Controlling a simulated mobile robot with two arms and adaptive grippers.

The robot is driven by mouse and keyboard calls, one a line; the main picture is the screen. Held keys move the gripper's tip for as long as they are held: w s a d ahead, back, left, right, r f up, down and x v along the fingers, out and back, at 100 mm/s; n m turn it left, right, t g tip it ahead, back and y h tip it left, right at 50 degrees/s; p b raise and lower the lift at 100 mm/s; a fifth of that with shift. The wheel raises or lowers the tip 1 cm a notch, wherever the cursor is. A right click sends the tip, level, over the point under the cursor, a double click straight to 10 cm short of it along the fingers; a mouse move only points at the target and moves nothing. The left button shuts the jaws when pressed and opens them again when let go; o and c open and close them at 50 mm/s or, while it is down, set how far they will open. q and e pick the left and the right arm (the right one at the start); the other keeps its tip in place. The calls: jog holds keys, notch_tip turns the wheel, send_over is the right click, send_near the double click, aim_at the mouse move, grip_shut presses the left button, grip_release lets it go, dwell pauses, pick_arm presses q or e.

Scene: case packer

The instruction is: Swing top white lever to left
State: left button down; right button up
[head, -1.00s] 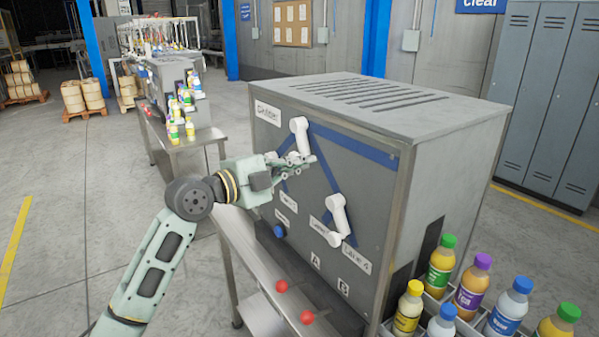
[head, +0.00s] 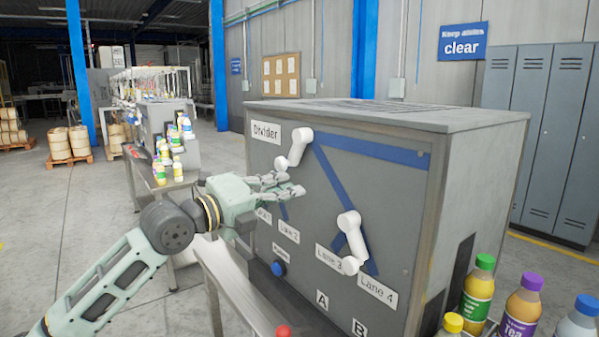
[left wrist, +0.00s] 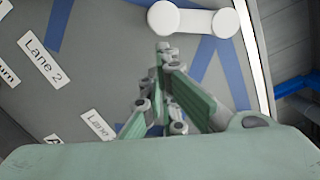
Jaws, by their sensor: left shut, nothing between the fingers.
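The top white lever (head: 293,148) is on the grey machine's front panel, right of the "Divider" label. Its free end points down and left from its pivot. It also shows in the left wrist view (left wrist: 195,20), across the top. My left gripper (head: 287,184) is shut and empty, its fingers just below the lever's free end in the head view. In the left wrist view its fingertips (left wrist: 163,48) lie close to one end of the lever; I cannot tell whether they touch. My right gripper is not in view.
A second white lever (head: 353,236) sits lower right on the panel, above the Lane 3 and Lane 4 labels. A blue knob (head: 278,268) is lower left and a red knob (head: 284,331) is at the bottom. Bottles (head: 478,290) stand at the right.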

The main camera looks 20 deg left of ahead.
pick_arm(q)
jog(key=shift+w+a, duration=0.25)
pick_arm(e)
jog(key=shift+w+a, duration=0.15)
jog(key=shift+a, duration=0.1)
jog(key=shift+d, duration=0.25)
pick_arm(q)
jog(key=shift+f, duration=0.1)
